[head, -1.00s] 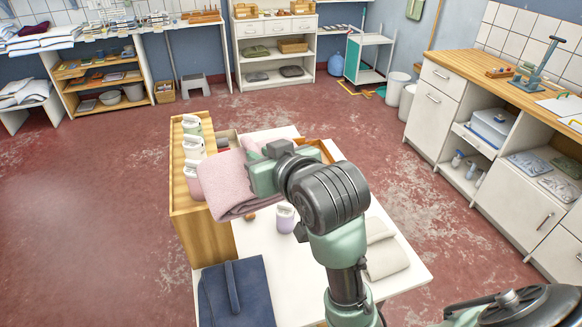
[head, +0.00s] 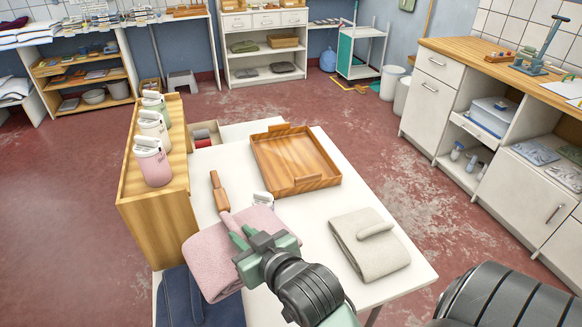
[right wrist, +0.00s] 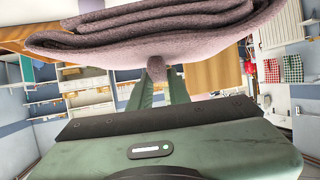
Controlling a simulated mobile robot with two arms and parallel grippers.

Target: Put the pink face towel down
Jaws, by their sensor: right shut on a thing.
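The folded pink face towel (head: 212,262) is at the near left part of the white table (head: 353,181) in the head view. My left gripper is not in view.
A wooden tray (head: 295,162) and a folded beige cloth (head: 369,247) lie on the table. A wooden-handled tool (head: 219,190) and a lidded jar (head: 263,199) are close beyond the towel. Lidded jars (head: 153,161) stand on the left wooden shelf. A dark blue cloth (head: 178,297) lies below the towel.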

